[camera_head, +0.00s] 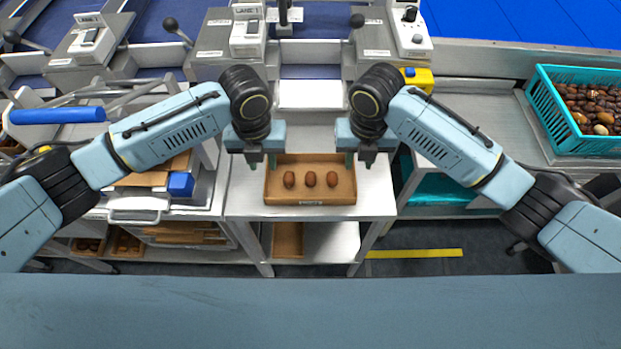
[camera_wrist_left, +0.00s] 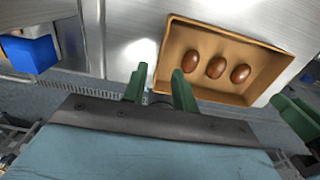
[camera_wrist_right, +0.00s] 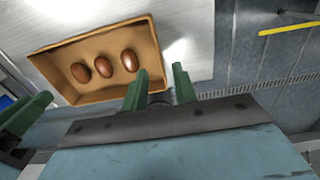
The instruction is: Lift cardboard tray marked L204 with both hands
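A brown cardboard tray (camera_head: 283,197) with three brown dates sits on a small metal table. A small label shows on its front wall, too small to read. The tray also shows in the left wrist view (camera_wrist_left: 262,97) and the right wrist view (camera_wrist_right: 87,97). Contact with the tray cannot be told.
The metal table (camera_head: 377,200) has bare strips either side of the tray. A lower shelf holds another brown tray (camera_head: 288,240). A teal crate (camera_head: 560,140) of dates stands at the right. Lane machinery with levers is behind. A blue block (camera_head: 181,184) is at the left.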

